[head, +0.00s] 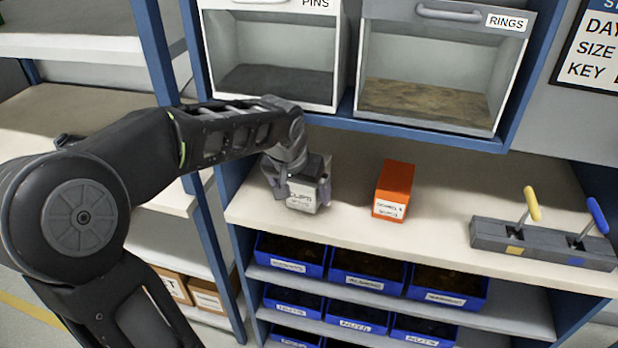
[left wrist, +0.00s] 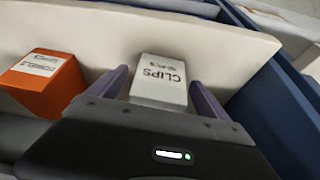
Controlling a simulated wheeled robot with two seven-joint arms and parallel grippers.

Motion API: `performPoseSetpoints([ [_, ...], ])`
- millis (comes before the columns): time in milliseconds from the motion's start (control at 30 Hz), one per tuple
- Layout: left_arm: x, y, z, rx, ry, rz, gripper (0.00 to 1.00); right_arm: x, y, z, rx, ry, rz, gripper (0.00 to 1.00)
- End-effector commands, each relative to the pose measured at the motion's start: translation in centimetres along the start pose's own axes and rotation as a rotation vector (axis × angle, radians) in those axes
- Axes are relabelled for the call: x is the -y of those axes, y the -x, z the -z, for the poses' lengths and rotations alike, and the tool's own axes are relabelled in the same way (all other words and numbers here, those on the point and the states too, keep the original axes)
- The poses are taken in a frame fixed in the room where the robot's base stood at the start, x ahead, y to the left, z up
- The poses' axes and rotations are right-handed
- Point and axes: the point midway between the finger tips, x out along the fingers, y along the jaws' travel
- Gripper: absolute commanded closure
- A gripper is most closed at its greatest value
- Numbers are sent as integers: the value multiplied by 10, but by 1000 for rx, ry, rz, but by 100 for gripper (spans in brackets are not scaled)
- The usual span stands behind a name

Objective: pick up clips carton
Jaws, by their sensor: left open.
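The clips carton (head: 302,196) is a small pale grey box standing on the beige shelf, partly hidden behind my left gripper in the head view. In the left wrist view the clips carton (left wrist: 160,82) shows its printed label and lies between the two fingers. My left gripper (head: 296,190) is open, with one finger on each side of the carton; it also shows in the left wrist view (left wrist: 160,92). I cannot tell whether either finger touches the carton. My right gripper is in neither view.
An orange carton (head: 393,191) stands on the same shelf, right of the clips carton. A grey block with yellow and blue levers (head: 540,243) is farther right. Open bins marked PINS (head: 270,60) and RINGS (head: 430,75) are above. Blue bins (head: 368,270) fill the shelves below.

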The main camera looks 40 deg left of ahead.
Motion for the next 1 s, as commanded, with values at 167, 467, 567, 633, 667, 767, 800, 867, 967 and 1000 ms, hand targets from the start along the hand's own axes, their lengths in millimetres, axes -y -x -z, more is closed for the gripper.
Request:
performPoseSetpoints([
  [167, 0, -12, -1, 0, 0, 0, 11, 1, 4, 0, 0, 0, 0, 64],
  [467, 0, -12, -1, -1, 0, 0, 11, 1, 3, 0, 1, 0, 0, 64],
  [567, 0, -11, -1, -1, 0, 0, 11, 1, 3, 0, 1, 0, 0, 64],
  [633, 0, -11, -1, -1, 0, 0, 11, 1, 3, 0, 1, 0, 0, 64],
  [667, 0, -11, -1, -1, 0, 0, 11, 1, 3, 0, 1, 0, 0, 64],
  [767, 0, -11, -1, -1, 0, 0, 15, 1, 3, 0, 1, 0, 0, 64],
  [800, 0, -11, -1, -1, 0, 0, 18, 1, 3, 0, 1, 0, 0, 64],
  [867, 0, -11, -1, -1, 0, 0, 23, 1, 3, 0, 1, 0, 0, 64],
  [967, 0, -11, -1, -1, 0, 0, 31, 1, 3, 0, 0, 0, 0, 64],
  [1000, 0, -11, -1, -1, 0, 0, 35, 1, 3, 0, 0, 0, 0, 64],
])
